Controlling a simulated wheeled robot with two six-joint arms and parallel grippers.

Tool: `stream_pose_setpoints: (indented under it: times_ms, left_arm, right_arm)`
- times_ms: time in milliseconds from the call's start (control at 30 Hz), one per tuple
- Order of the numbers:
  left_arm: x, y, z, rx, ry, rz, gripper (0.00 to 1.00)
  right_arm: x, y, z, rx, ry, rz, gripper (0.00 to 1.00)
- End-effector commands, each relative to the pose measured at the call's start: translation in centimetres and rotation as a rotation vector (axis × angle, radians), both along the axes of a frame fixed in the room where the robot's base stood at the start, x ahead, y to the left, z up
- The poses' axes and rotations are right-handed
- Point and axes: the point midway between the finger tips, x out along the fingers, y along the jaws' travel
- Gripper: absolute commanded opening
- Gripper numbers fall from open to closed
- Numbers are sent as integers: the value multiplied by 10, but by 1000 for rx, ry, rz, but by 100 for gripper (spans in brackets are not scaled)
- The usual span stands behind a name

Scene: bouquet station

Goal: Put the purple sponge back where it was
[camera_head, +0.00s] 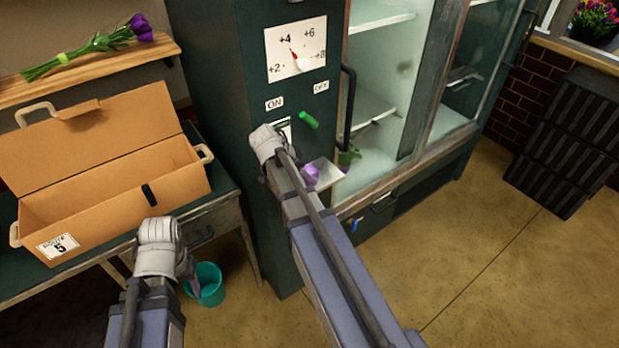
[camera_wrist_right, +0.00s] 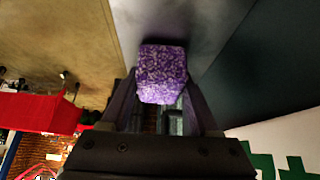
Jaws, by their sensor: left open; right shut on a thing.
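The purple sponge (camera_wrist_right: 162,73) is a speckled block between the fingers of my right gripper (camera_wrist_right: 165,100) in the right wrist view. The gripper is shut on it, with a pale grey surface behind. In the head view the purple sponge (camera_head: 310,174) shows as a small patch beside my right arm, in front of a small white ledge (camera_head: 326,172) on the dark green cooler. Whether it touches the ledge cannot be told. My right fingers are mostly hidden there by the arm. My left gripper (camera_head: 189,270) is open and empty, over the teal bucket.
The teal bucket (camera_head: 208,286) stands on the floor. An open cardboard box (camera_head: 110,190) sits on the table at left. The cooler (camera_head: 215,80) has a dial (camera_head: 296,50), a green switch (camera_head: 309,120) and a glass door. Black crates (camera_head: 570,140) stand at right. The floor at right is clear.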

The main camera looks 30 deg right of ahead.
Motion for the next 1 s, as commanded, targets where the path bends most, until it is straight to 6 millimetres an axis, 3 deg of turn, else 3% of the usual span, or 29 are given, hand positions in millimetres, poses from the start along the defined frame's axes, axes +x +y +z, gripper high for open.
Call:
stream_pose_setpoints:
  times_ms: [400, 433, 700, 1000]
  left_arm:
    - [0, 0, -5, 0, 0, 0, 57]
    - [0, 0, -5, 0, 0, 0, 57]
    - [0, 0, -4, 0, 0, 0, 57]
    - [0, 0, 0, 0, 0, 0, 57]
  right_arm:
    - [1, 2, -5, 0, 0, -2, 17]
    - [1, 2, -5, 0, 0, -2, 63]
    - [1, 2, -4, 0, 0, -2, 92]
    - [1, 2, 0, 0, 0, -2, 92]
